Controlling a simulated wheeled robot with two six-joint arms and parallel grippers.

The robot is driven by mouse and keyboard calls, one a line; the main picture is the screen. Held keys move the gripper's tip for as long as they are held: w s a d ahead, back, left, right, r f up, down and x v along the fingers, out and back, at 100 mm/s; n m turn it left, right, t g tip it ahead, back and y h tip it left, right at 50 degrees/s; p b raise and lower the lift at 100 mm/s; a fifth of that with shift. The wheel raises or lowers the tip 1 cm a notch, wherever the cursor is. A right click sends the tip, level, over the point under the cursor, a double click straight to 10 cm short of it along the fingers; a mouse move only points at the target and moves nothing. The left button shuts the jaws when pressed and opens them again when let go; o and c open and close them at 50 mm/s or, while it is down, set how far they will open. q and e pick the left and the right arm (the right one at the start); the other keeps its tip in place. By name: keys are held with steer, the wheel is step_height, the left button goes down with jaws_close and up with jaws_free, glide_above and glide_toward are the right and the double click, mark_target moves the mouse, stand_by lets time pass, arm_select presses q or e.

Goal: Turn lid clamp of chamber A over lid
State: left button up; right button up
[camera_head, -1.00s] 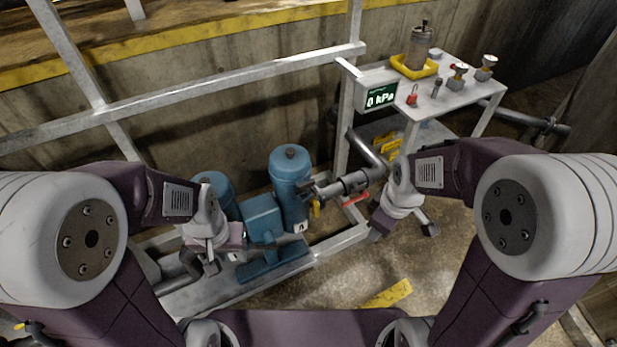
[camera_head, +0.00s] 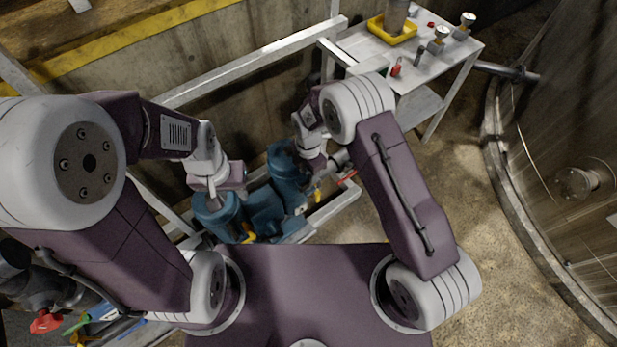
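Two blue cylinders stand low in the middle of the head view. The right one, chamber A (camera_head: 285,182), has a small label low on its front. Its letter is too small to read now but shows as A in the earlier frame. I cannot make out its lid clamp. My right gripper (camera_head: 318,163) is just right of chamber A's top, and I cannot tell whether it touches. My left gripper (camera_head: 213,192) is over the top of the left blue cylinder (camera_head: 218,213), hiding part of it. Both gripper openings are too small and covered to judge.
A pipe with a red lever (camera_head: 347,179) and a yellow lever (camera_head: 318,195) lies right of chamber A. A metal rail (camera_head: 250,68) runs behind. A white table (camera_head: 440,55) holds a yellow tray (camera_head: 392,32). A large round tank (camera_head: 560,140) stands at right.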

mark_target(308, 185)
step_height(308, 185, down, 4)
steer(key=shift+d+f+p, duration=0.1)
steer(key=shift+f+p, duration=0.1)
steer(key=shift+p, duration=0.2)
steer(key=shift+s+d+f, duration=0.1)
steer(key=shift+s+f, duration=0.1)
steer(key=shift+f, duration=0.15)
steer(key=shift+w, duration=0.15)
jaws_close()
